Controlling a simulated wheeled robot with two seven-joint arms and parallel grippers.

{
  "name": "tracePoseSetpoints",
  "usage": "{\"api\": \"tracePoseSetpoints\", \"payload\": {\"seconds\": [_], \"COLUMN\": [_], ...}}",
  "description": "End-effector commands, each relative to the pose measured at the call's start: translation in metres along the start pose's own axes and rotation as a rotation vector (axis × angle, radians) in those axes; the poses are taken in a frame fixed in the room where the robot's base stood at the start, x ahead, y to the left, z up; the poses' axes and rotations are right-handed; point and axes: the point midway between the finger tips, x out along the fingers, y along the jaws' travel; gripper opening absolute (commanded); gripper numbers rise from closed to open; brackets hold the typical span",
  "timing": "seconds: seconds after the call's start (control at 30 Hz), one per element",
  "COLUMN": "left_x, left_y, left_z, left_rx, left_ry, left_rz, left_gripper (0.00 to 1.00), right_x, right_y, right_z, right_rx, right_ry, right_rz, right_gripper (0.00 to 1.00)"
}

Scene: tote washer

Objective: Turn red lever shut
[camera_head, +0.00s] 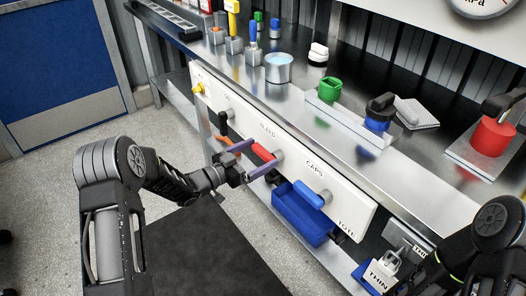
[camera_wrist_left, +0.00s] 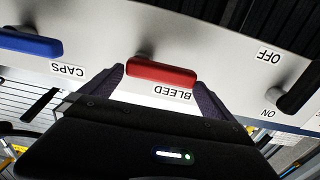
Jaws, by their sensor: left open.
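The red lever (camera_head: 263,152) sits on the white front panel by the BLEED label. In the left wrist view the red lever (camera_wrist_left: 162,74) lies crosswise, with its pivot on the panel behind it. My left gripper (camera_head: 258,159) is open at the lever, with one purple finger on each side of it. In the left wrist view the open fingers of my left gripper (camera_wrist_left: 160,92) flank the lever's two ends; I cannot tell whether they touch it. My right arm enters at the lower right of the head view, and its gripper is out of view.
A blue lever (camera_head: 308,194) by the CAPS label is to the right on the panel (camera_head: 345,208); a black lever (camera_head: 223,122) is to the left. A blue bin (camera_head: 300,213) is below. Cups and tools stand on the steel bench (camera_head: 260,90) above.

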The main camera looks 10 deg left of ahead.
Motion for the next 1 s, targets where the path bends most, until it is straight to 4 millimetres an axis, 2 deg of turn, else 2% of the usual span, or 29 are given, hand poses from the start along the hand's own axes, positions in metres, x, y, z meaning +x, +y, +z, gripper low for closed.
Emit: {"api": "tracePoseSetpoints", "payload": {"seconds": [0.1, 0.2, 0.47, 1.0], "left_x": [0.014, 0.02, 0.021, 0.021], "left_y": [0.0, 0.0, 0.0, 0.0], "left_z": [0.0, 0.0, 0.001, 0.0], "left_rx": [0.0, -0.001, -0.001, -0.001], "left_ry": [-0.001, -0.001, -0.001, -0.001], "left_rz": [0.0, 0.0, -0.001, -0.001], "left_gripper": [1.0, 1.0, 1.0, 0.57], "right_x": [-0.001, -0.001, -0.001, -0.001], "right_y": [0.0, 0.0, 0.0, 0.0], "right_z": [0.0, 0.0, 0.0, 0.0], "right_rx": [0.0, 0.0, 0.0, 0.0], "right_ry": [0.0, 0.0, 0.0, 0.0], "right_rz": [0.0, 0.0, 0.0, 0.0], "right_gripper": [1.0, 1.0, 1.0, 1.0]}}
